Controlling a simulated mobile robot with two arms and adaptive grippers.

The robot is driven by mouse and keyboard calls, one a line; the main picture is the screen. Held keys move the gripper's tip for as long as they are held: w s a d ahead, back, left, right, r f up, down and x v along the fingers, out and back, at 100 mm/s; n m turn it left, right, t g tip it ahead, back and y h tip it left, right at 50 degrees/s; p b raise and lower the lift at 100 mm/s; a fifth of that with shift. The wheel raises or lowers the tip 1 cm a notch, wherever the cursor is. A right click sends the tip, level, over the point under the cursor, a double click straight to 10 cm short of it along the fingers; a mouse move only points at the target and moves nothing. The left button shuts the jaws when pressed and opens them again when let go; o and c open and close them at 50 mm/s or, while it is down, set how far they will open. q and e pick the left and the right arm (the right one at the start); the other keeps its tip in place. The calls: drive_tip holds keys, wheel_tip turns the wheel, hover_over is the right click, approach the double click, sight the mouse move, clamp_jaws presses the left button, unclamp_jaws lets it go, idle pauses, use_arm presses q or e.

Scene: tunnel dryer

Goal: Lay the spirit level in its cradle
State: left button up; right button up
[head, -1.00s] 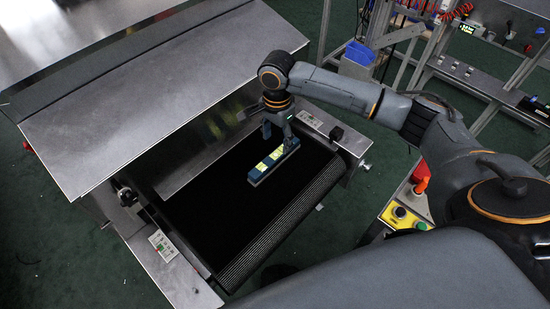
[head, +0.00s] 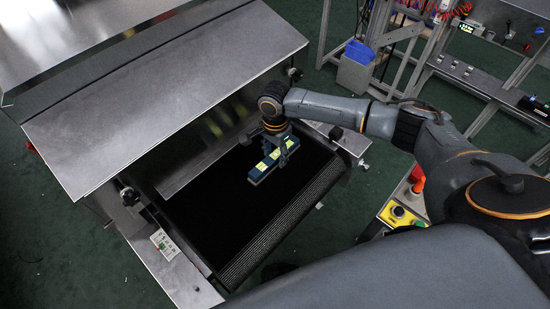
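The spirit level (head: 258,172) is a short blue bar with bright yellow-green patches. It lies slantwise on the black conveyor belt (head: 215,215), near the dryer mouth. My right gripper (head: 276,155) is low over the far part of the level, with its fingers down around it. Whether the fingers press on the level or stand apart from it is too small to tell. I cannot make out a cradle. My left gripper is out of view.
The dryer's steel hood (head: 165,90) overhangs the belt at the back left. Side rails with small panels (head: 165,244) flank the belt. A yellow control box (head: 398,214) stands to the right, and a blue bin (head: 358,54) sits farther back.

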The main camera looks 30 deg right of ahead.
clamp_jaws()
drive_tip(key=shift+w+r, duration=0.1)
drive_tip(key=shift+r, duration=0.1)
